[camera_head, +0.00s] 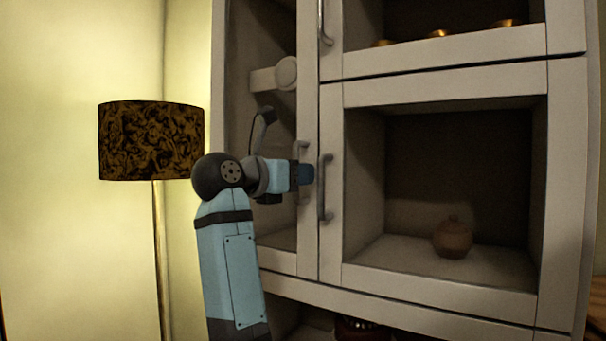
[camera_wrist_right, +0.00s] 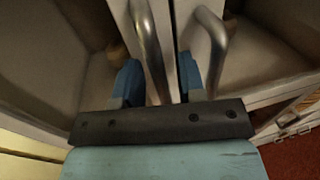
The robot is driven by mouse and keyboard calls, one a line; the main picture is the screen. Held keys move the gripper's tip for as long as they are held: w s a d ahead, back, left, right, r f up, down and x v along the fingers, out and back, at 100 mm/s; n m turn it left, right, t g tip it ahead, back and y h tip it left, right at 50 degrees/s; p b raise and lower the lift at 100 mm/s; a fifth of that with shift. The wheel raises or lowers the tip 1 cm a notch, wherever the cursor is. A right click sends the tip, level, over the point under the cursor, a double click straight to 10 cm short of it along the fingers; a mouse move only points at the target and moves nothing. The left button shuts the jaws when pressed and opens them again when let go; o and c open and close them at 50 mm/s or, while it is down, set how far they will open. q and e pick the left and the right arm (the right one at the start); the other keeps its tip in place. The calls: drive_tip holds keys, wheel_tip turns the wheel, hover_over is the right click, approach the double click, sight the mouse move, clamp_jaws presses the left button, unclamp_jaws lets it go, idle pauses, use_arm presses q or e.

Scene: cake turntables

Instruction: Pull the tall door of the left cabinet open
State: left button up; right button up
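The tall left door (camera_head: 309,120) of the light grey cabinet stands at the left of the cabinet in the head view and looks shut. Its upright metal handle (camera_head: 302,150) is partly hidden by my right gripper (camera_head: 306,174). In the right wrist view this handle (camera_wrist_right: 146,40) runs down between the two blue fingers of my right gripper (camera_wrist_right: 160,80). The fingers are apart, with space beside the handle, so they look open around it. I cannot tell whether either finger touches it. My left gripper is not in view.
The neighbouring door's handle (camera_head: 325,188) is close on the right; in the wrist view this handle (camera_wrist_right: 212,45) lies just outside the right finger. A vase (camera_head: 453,238) stands behind that door. A floor lamp (camera_head: 152,140) stands left of the cabinet.

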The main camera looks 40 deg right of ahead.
drive_tip(key=shift+c, duration=0.2)
clamp_jaws()
